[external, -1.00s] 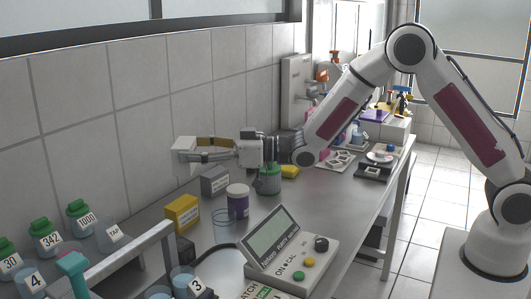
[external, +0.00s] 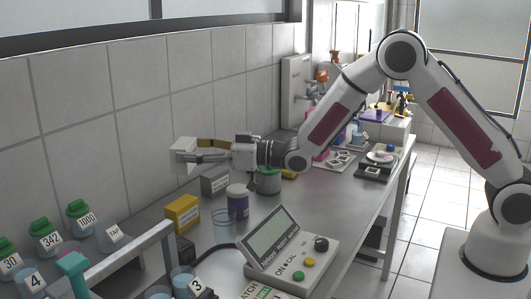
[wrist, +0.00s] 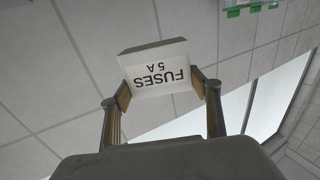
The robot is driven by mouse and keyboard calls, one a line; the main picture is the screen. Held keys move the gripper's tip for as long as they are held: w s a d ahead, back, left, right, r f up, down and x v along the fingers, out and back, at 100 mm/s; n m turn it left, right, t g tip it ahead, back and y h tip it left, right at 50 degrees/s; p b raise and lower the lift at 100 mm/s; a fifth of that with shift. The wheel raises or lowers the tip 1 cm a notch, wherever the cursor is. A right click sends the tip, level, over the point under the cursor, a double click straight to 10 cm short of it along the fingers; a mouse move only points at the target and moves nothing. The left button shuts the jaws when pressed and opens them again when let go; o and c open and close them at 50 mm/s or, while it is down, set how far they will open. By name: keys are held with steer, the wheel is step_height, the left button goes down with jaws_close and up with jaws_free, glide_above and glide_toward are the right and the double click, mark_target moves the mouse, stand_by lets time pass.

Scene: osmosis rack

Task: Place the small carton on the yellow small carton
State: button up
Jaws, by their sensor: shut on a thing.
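My gripper (external: 192,150) is shut on a small white carton (external: 183,151) and holds it in the air above the bench, near the tiled wall. The yellow small carton (external: 182,214) stands on the bench below the held carton, nearer the camera. A gap of air lies between the two cartons.
A grey carton (external: 215,180) stands behind the yellow one. A glass beaker (external: 222,217) is beside the yellow carton. Green-capped bottles (external: 80,212) stand at left, and a meter (external: 285,245) in front.

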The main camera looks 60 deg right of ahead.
steer(key=shift+f, duration=2.4)
steer(key=shift+f, duration=1.85)
steer(key=shift+f, duration=0.1)
steer(key=o, duration=1.2)
steer(key=shift+c, duration=0.2)
step_height(320, 180, up, 7)
steer(key=s+d, duration=0.1)
steer(key=s, duration=0.1)
steer(key=shift+s, duration=0.4)
